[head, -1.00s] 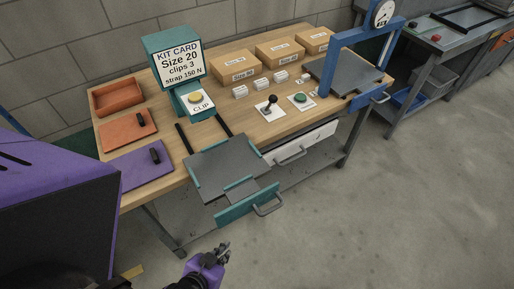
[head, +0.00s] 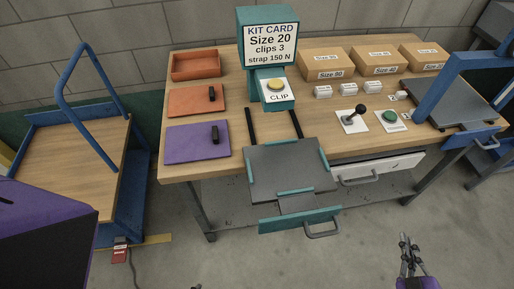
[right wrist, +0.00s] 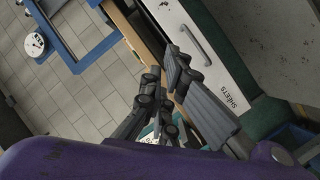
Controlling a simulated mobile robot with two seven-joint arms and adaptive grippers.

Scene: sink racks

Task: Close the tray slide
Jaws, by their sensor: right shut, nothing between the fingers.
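The tray slide (head: 290,172) is a grey plate with teal edge strips. It is pulled out on two dark rails and overhangs the front edge of the workbench, below the clip unit. Its teal front panel (head: 284,221) has a grey bar handle (head: 322,229). My right gripper (head: 408,241) is at the lower right of the head view, in front of the bench and to the right of the handle, apart from it. It is shut and empty. Its dark fingers also show in the right wrist view (right wrist: 165,88). My left gripper is out of view.
A white drawer (head: 378,168) with a handle is under the bench, right of the slide. A lever (head: 353,116) and green button (head: 389,116) are on top. A blue-framed cart (head: 88,150) stands left. The floor in front is clear.

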